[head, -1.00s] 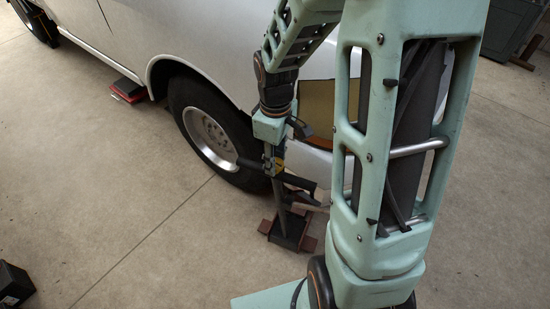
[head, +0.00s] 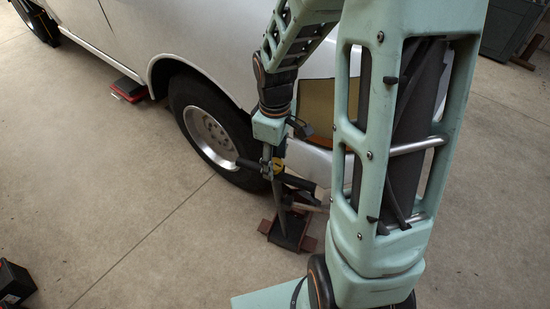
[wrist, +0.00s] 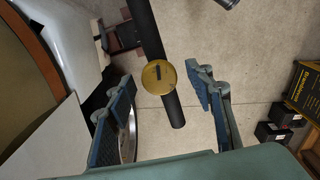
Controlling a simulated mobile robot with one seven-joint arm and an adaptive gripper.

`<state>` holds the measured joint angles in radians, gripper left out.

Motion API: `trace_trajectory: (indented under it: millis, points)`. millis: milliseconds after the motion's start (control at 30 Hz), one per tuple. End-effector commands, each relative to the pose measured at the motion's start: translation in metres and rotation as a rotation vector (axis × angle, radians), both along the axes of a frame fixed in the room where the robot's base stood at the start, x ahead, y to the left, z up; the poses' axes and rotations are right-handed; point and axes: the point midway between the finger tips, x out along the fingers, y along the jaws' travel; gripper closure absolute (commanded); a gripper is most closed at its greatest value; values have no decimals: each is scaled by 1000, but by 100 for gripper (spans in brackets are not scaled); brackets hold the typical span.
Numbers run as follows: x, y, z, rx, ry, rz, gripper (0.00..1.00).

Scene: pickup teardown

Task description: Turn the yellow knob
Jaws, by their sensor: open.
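The yellow knob (wrist: 159,77) is a round disc with a dark slot, on a black bar (wrist: 148,32), and it shows in the wrist view between the fingers. My gripper (wrist: 165,110) is open, with one blue-padded finger to the left of the knob and one to the right. Neither finger touches it in the wrist view. In the head view a small yellow patch (head: 278,166) shows on the jack stand (head: 287,232) beside the wheel, just below my wrist. My arm hides part of that spot.
The silver pickup (head: 120,40) with its wheel (head: 213,135) stands just behind the jack. In the wrist view, black boxes (wrist: 280,128) and a yellow-and-black carton (wrist: 305,92) are on the floor at right.

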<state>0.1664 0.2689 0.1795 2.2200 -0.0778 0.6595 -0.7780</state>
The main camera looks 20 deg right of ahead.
Motion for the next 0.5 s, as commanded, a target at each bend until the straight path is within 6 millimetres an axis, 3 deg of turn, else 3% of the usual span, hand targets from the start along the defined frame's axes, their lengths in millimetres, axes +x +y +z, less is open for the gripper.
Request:
trace_trajectory:
  millis: [167,500]
  points:
    - [1,0,10,0,-4,0,52]
    - [2,0,78,-1,-7,0,52]
